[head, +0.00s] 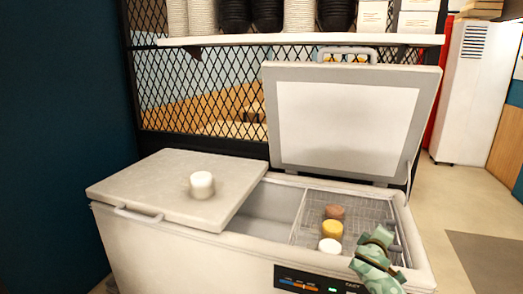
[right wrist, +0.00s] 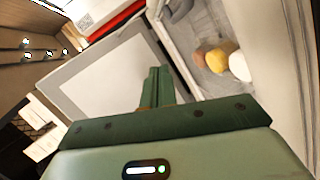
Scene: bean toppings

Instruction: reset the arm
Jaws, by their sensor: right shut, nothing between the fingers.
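My right gripper (head: 376,250), patterned green, is at the front right of the chest freezer (head: 190,258), over the right end of its opening. In the right wrist view its fingers (right wrist: 156,88) are pressed together with nothing between them. The freezer's right lid (head: 345,120) stands raised; its left lid (head: 160,185) lies flat. Inside, a wire basket (head: 372,213) holds a brown tub (head: 334,211), a yellow tub (head: 332,230) and a white tub (head: 330,246), left of the gripper and apart from it. My left gripper is not in view.
A white cylinder (head: 202,185) stands on the flat left lid. Behind the freezer is a black mesh partition (head: 200,95) with a white shelf (head: 300,39) bearing stacked cups and boxes. Open floor (head: 440,190) lies to the right.

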